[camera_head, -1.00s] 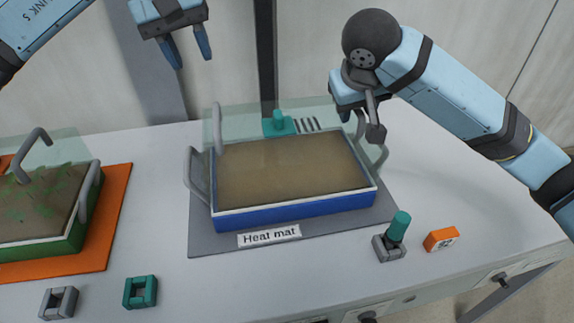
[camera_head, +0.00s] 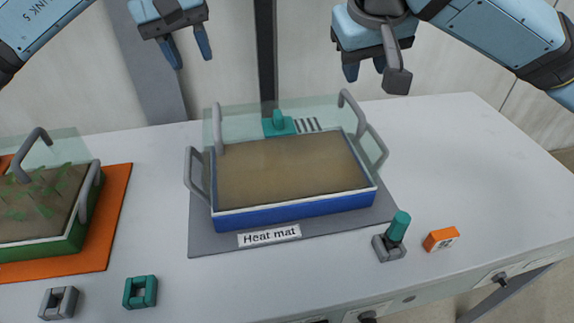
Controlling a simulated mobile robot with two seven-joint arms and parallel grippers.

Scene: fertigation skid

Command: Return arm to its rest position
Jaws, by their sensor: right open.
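A green tray (camera_head: 45,248) with seedlings sits on an orange mat (camera_head: 118,200) at left. Grey (camera_head: 58,303) and teal (camera_head: 140,292) clips, a teal-topped piece (camera_head: 398,228) and an orange box (camera_head: 440,239) lie near the front. The table's right side (camera_head: 460,160) is clear.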

